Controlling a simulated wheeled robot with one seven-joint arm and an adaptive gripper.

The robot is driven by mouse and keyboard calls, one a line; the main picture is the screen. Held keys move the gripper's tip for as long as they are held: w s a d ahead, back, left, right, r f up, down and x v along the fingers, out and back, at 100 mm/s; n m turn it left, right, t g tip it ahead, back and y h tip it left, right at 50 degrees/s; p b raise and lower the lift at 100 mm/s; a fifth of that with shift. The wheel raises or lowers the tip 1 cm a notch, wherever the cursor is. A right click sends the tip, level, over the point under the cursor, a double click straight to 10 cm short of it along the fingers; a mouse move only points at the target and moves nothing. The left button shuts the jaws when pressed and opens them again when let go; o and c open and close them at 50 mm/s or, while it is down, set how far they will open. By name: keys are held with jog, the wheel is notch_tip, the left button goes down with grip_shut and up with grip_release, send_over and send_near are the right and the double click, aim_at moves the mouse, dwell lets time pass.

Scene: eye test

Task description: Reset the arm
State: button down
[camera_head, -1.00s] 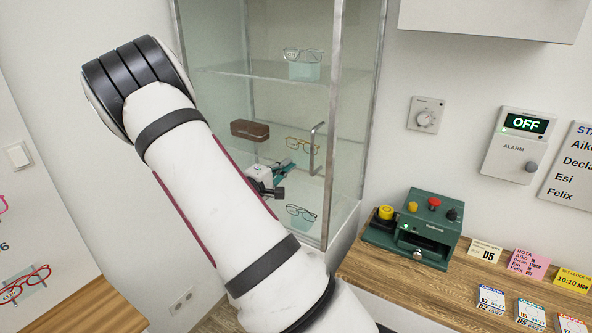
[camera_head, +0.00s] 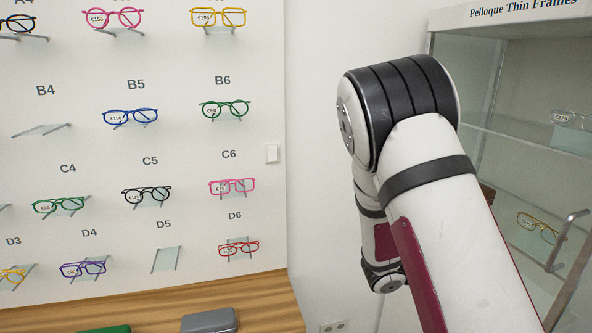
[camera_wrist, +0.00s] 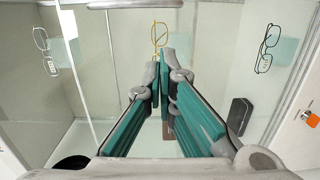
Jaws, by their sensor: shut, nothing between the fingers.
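My arm (camera_head: 425,165) rises from the lower right of the head view, bends at a black-banded elbow and drops behind it. My gripper is out of sight in the head view. In the wrist view my gripper (camera_wrist: 164,72) has its green-sided fingers together, with nothing held between them. Gold glasses (camera_wrist: 160,36) show just beyond the fingertips; I cannot tell how far apart they are. A glass display cabinet (camera_head: 480,80) stands right of and behind the arm.
In the wrist view, glasses show at left (camera_wrist: 42,45) and right (camera_wrist: 267,48), with a dark block (camera_wrist: 239,115) at right. The cabinet's door handle (camera_head: 567,240) is in the head view. A wall display (camera_head: 190,60) of glasses fills the left, above a wooden counter (camera_head: 270,300).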

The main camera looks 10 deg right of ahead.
jog(key=s+a+r+m+g+y, duration=0.35)
jog(key=s+a+y, duration=0.5)
jog(key=s, duration=0.45)
jog(key=s+a+r+n+t+y, duration=0.1)
jog(key=a+r+t+y, duration=0.3)
jog(key=a, duration=0.5)
jog(key=s+a+r+n+t+y, duration=0.2)
jog(key=s+a+r+t+y, duration=0.2)
jog(key=a, duration=0.5)
jog(key=shift+s+a+r+y, duration=0.25)
jog(key=shift+r+y, duration=0.1)
jog(key=shift+y, duration=0.2)
jog(key=shift+d, duration=0.1)
